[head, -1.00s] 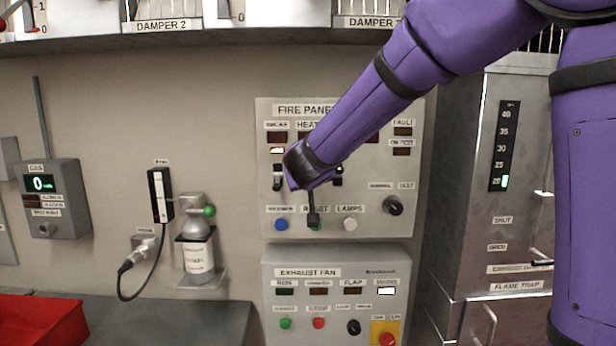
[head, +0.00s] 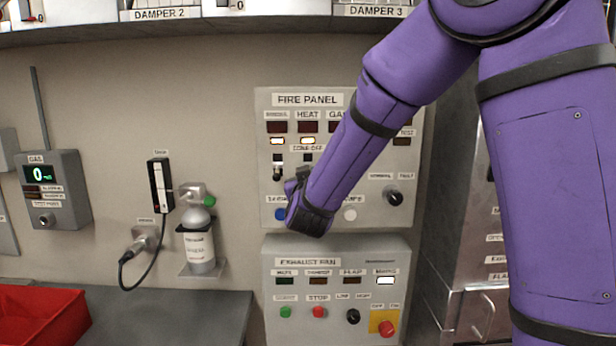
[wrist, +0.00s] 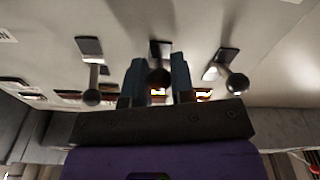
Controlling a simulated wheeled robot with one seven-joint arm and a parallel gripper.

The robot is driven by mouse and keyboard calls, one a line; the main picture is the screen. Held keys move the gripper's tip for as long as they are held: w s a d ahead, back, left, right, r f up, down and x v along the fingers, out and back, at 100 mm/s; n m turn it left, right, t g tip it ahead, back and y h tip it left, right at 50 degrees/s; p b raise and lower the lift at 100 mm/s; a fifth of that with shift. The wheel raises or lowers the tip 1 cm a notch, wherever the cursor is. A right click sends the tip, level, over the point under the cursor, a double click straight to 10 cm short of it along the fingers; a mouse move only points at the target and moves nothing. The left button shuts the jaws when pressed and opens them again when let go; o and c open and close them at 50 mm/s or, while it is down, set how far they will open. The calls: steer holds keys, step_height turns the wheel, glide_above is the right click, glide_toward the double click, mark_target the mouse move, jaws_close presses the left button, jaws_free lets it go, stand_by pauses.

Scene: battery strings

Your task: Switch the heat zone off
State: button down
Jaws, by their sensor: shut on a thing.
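The fire panel (head: 262,200) is on the wall, with zone switches in a row under the smoke, heat and gas windows. The smoke lever (head: 277,172) points down. My gripper (head: 302,176) is in front of the middle, heat column and hides that lever's handle in the head view. In the wrist view, my gripper (wrist: 158,82) is shut on the middle ball-ended lever, the heat zone lever (wrist: 159,74). Other ball-ended levers stand apart on the left (wrist: 92,97) and right (wrist: 237,83).
The exhaust fan panel (head: 268,330) is just below, with a red button on a yellow plate (head: 387,328). A gas bottle (head: 199,248), a gas meter (head: 57,190) and a red bin (head: 40,318) are to the left.

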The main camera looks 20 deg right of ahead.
steer(key=shift+f, duration=0.15)
stand_by(0.3)
steer(key=c, duration=1)
jaws_free()
steer(key=shift+s, duration=0.1)
steer(key=v, duration=1)
steer(key=shift+s+a+f, duration=0.1)
steer(key=shift+s+f, duration=0.1)
steer(key=shift+s, duration=0.05)
